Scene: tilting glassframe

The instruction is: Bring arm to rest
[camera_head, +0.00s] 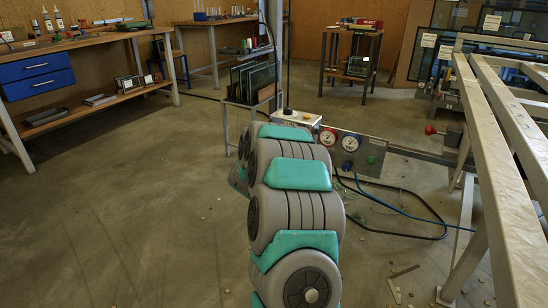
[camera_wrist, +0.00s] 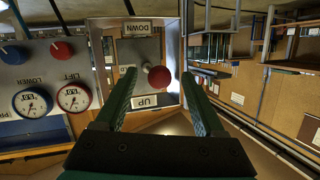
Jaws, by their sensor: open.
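My gripper (camera_wrist: 160,80) is open in the wrist view, its two dark green fingers spread with nothing held between them. I cannot tell how near the fingertips are to the knob. In the head view my grey and teal arm reaches forward in the middle, and my gripper is hidden behind it.
A panel with gauges (camera_head: 350,155) stands beyond my arm and shows in the wrist view (camera_wrist: 35,85). A pale frame (camera_head: 500,170) stands close on the right. Cables (camera_head: 415,235) and scraps lie on the floor. A workbench (camera_head: 90,105) stands left; the left floor is mostly clear.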

